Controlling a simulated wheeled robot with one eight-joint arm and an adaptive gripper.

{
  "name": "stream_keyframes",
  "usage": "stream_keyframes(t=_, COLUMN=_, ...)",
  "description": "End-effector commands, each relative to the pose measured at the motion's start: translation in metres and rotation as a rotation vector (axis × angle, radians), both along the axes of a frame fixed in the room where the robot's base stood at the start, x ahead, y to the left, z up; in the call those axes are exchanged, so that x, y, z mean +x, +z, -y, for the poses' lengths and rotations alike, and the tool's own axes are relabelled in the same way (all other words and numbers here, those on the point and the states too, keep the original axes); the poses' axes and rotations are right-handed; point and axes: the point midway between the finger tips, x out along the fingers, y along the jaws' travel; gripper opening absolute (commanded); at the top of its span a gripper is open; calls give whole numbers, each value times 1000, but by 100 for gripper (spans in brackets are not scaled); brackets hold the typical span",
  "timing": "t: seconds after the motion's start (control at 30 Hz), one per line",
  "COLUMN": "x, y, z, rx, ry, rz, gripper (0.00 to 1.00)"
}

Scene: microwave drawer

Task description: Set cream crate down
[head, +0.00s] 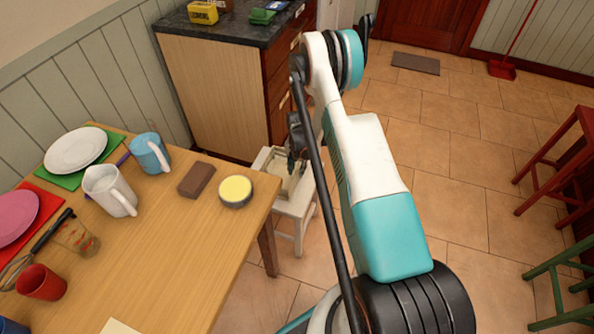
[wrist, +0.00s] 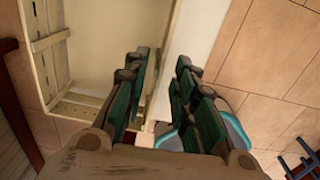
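The cream crate (head: 272,188) is at the white stool (head: 297,208) beyond the table's right corner and looks upright, resting on its top. In the wrist view the slatted crate (wrist: 50,42) fills the upper left and looks empty inside. The stool's white top (wrist: 203,38) shows just right of it. My gripper (head: 292,155) is at the crate's right side. In the wrist view my gripper (wrist: 162,60) is open, with one finger on each side of the crate's wall and a visible gap between them.
The wooden table (head: 165,255) at left holds plates, a white jug (head: 110,190), a blue mug (head: 149,153), a brown block (head: 197,180) and a round yellow-topped tin (head: 236,190). A counter (head: 215,90) stands behind the stool. Open tiled floor lies to the right.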

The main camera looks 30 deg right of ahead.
Motion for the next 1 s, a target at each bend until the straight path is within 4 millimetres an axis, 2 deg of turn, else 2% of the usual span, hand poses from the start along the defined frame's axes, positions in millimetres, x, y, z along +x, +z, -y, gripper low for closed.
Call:
stream_keyframes(t=0.03, x=0, y=15, z=0, rx=0, ry=0, rz=0, gripper=25)
stream_keyframes(t=0.1, x=0, y=30, z=0, rx=0, ry=0, rz=0, gripper=25)
stream_keyframes(t=0.4, x=-1, y=84, z=1, rx=0, ry=0, rz=0, gripper=25)
stream_keyframes(t=0.6, x=-2, y=98, z=1, rx=0, ry=0, rz=0, gripper=25)
stream_keyframes(t=1.0, x=-1, y=101, z=1, rx=0, ry=-6, rz=1, gripper=25)
